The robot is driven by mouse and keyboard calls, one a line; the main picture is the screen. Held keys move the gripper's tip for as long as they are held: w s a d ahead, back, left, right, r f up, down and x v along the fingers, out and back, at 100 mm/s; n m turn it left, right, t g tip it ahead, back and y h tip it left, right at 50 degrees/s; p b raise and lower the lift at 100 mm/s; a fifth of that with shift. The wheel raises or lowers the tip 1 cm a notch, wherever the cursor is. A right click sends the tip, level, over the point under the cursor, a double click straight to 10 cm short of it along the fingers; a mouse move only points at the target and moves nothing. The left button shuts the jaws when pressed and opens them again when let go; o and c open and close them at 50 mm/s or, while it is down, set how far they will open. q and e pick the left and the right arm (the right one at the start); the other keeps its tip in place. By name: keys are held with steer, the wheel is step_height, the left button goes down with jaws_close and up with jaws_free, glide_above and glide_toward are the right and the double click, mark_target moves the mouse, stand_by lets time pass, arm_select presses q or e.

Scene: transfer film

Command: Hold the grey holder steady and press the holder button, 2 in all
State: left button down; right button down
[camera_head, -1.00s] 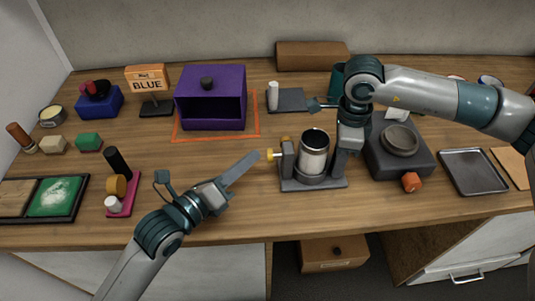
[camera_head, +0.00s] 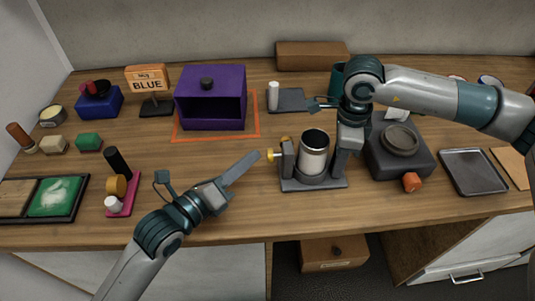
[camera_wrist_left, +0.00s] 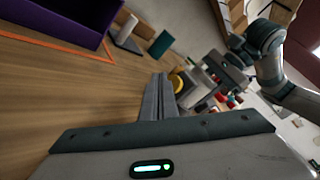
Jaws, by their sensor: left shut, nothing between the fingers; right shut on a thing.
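The grey holder (camera_head: 287,163) stands upright on the table with a dark-rimmed, pale metal cup (camera_head: 314,158) in it. Its yellow button (camera_head: 270,154) sticks out on the left side. My right gripper (camera_head: 347,165) is shut on the holder's right side; its fingertips are partly hidden. My left gripper (camera_head: 257,155) is shut and empty, its tips just left of the yellow button. In the left wrist view the shut fingers (camera_wrist_left: 158,80) point at the holder, with the yellow button (camera_wrist_left: 177,83) just beyond them. I cannot tell whether they touch it.
A purple box (camera_head: 211,94) stands behind on an orange outline. A dark block with a round dish (camera_head: 400,141) and an orange knob sits right of the holder. A pink stand (camera_head: 124,200) is left of my left gripper. The table front between them is clear.

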arm_select(q)
steer(key=shift+d, duration=0.2)
stand_by(0.4)
steer(key=shift+d, duration=0.25)
steer(key=shift+d, duration=1)
stand_by(1.4)
steer(key=shift+a, duration=0.1)
stand_by(0.3)
steer(key=shift+a, duration=1.35)
steer(key=shift+a, duration=2.5)
steer(key=shift+a, duration=0.1)
stand_by(0.4)
